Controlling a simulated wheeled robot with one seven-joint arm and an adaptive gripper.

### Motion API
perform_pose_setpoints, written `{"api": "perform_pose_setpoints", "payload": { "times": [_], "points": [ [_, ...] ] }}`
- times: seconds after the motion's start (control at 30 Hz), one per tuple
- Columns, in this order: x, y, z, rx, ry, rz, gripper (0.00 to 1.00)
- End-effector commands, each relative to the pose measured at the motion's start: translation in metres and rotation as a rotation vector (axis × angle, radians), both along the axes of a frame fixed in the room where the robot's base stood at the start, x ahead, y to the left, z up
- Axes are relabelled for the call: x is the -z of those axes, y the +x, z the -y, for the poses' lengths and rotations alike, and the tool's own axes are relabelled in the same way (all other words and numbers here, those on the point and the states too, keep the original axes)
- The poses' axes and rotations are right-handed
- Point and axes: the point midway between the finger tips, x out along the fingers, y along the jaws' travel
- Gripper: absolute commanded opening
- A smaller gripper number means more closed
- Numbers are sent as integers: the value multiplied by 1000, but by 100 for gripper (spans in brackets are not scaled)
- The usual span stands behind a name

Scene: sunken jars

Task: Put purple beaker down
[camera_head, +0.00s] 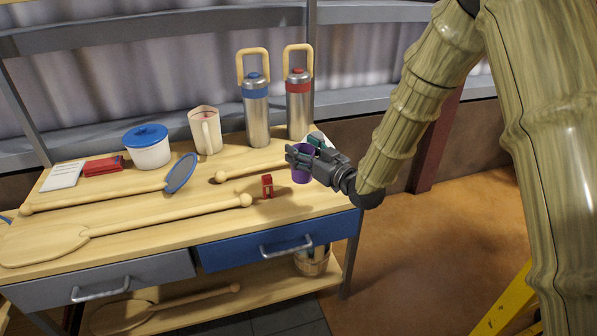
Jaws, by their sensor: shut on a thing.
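The purple beaker (301,175) is at the right end of the wooden worktop, in my gripper (299,158). My gripper comes in from the right and is shut on the beaker's upper part. The beaker looks upright, and its lower part shows below the fingers. Part of it is hidden behind the fingers. I cannot tell whether its base touches the worktop (215,215) or hangs just above it.
A small red object (267,186) stands just left of the beaker. A wooden handle (250,172) lies behind it. Two steel flasks (257,115) (298,105) stand at the back. A white jug (205,130) and blue-lidded tub (148,147) stand further left. Free worktop lies in front of the beaker.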

Motion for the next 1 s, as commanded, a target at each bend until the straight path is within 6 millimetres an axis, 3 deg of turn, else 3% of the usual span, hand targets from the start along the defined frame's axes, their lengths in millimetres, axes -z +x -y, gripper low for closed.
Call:
{"api": "perform_pose_setpoints", "payload": {
  "times": [0.1, 0.37, 0.6, 1.0],
  "points": [
    [18, 0, 0, 0, -1, 0, 24],
    [32, 0, 0, -1, -1, 1, 24],
    [59, 0, -1, -1, -1, -1, 24],
    [63, 0, 0, 0, 1, 1, 24]
  ]
}}
